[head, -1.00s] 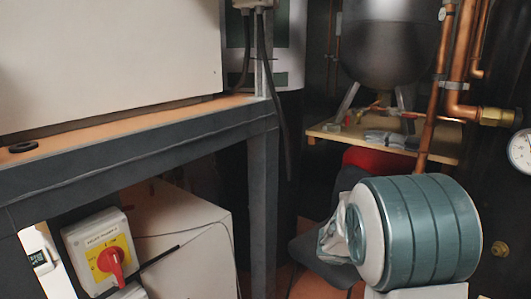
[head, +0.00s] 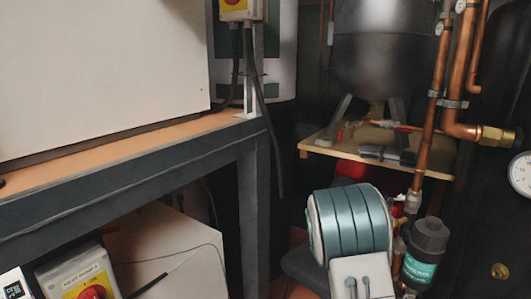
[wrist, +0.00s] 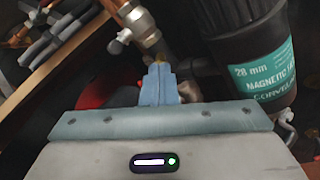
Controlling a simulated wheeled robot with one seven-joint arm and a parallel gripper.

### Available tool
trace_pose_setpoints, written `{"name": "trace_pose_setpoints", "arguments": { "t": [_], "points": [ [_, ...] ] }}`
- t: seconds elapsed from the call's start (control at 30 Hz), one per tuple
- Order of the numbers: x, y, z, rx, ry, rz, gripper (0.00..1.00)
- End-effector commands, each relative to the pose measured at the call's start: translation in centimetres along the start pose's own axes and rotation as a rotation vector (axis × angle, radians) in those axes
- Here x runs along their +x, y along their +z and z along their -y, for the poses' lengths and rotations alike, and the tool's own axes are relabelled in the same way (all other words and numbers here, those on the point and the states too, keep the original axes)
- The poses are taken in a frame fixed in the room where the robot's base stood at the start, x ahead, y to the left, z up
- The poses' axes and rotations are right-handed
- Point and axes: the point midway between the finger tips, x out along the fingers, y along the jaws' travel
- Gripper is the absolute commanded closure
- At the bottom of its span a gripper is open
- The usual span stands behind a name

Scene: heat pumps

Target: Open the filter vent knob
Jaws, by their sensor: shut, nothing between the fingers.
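A black magnetic filter (head: 424,262) with a teal label stands at the lower right in the head view, right of my arm. In the wrist view its dark body (wrist: 245,40) and label fill the upper right. I cannot make out the vent knob clearly in either view. My gripper (wrist: 158,68) shows in the wrist view with its blue-grey fingers together and empty. Its tips point at a brass and copper fitting (wrist: 140,22) left of the filter, and I cannot tell whether they touch it. In the head view the fingertips are hidden by my arm.
Copper pipes (head: 440,100) rise behind the filter, with a gauge (head: 522,174) to the right. A wooden shelf (head: 310,146) under a dark tank lies behind. A dark steel frame (head: 255,200) and a red-knobbed switch box (head: 75,275) are on the left.

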Motion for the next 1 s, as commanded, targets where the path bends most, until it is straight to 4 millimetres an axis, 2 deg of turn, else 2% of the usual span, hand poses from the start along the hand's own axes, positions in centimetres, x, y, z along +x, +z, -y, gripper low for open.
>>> {"name": "trace_pose_setpoints", "arguments": {
  "t": [0.1,0.3,1.0],
  "points": [
    [1.4,-0.1,0.2,0.001,-0.002,0.002,1.0],
    [2.7,0.0,0.2,0.001,-0.003,0.002,1.0],
    [2.8,-0.3,0.2,0.0,-0.005,0.002,1.0]
  ]
}}
